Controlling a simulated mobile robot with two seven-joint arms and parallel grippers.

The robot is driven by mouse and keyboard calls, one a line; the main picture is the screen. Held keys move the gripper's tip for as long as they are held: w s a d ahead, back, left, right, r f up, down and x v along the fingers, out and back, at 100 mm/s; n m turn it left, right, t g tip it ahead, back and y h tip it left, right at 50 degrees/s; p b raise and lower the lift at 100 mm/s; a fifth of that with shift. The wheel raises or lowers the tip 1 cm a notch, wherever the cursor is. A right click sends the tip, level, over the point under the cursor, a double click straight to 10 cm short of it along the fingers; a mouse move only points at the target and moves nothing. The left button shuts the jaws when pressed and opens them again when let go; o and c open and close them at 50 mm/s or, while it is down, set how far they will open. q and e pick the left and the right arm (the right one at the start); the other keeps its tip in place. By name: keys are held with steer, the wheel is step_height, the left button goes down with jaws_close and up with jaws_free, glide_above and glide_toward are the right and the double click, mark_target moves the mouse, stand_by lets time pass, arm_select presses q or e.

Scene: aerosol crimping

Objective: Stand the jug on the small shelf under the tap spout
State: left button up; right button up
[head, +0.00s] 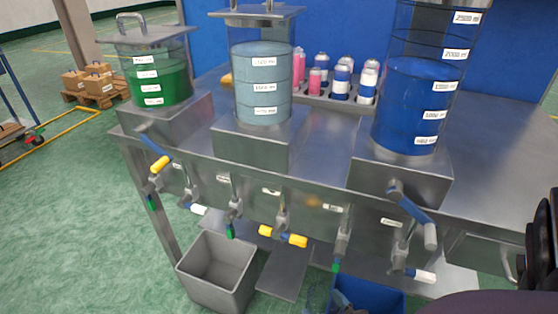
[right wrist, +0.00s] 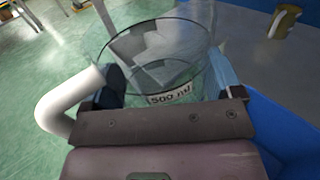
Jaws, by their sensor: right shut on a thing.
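The jug (right wrist: 165,60) is clear, with a white handle on its left and a "500 ml" label facing me in the right wrist view. My right gripper (right wrist: 168,85) is shut on it, with one finger at each side of its wall. I cannot make out the jug in the head view. Several taps with coloured levers hang along the bench front, among them a yellow-levered tap (head: 282,232) and a blue-levered tap (head: 408,225). A flat grey plate (head: 285,272) lies below the taps and looks like a small shelf. My left gripper is not in view.
A grey bin (head: 217,270) stands below the left taps. A blue bin (head: 382,300) stands at the bottom centre-right. Tanks of green (head: 160,82), pale blue (head: 262,78) and dark blue liquid (head: 415,105) stand on the steel bench (head: 325,140). Open green floor lies left.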

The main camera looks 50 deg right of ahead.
steer(key=shift+d+f+y, duration=0.1)
steer(key=shift+f+y, duration=0.2)
steer(key=shift+f, duration=0.35)
steer(key=f+b+x, duration=0.1)
steer(key=x, duration=0.5)
steer(key=f+b+x, duration=0.1)
steer(key=x, duration=0.4)
steer(key=f+b+x, duration=0.1)
steer(key=b+x, duration=0.1)
steer(key=x, duration=0.4)
steer(key=shift+w+f, duration=0.2)
steer(key=shift+w, duration=0.15)
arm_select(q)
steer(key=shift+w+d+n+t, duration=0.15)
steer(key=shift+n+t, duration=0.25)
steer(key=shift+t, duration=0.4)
arm_select(e)
steer(key=shift+w, duration=0.1)
steer(key=shift+r, duration=0.1)
steer(key=shift+f, duration=0.2)
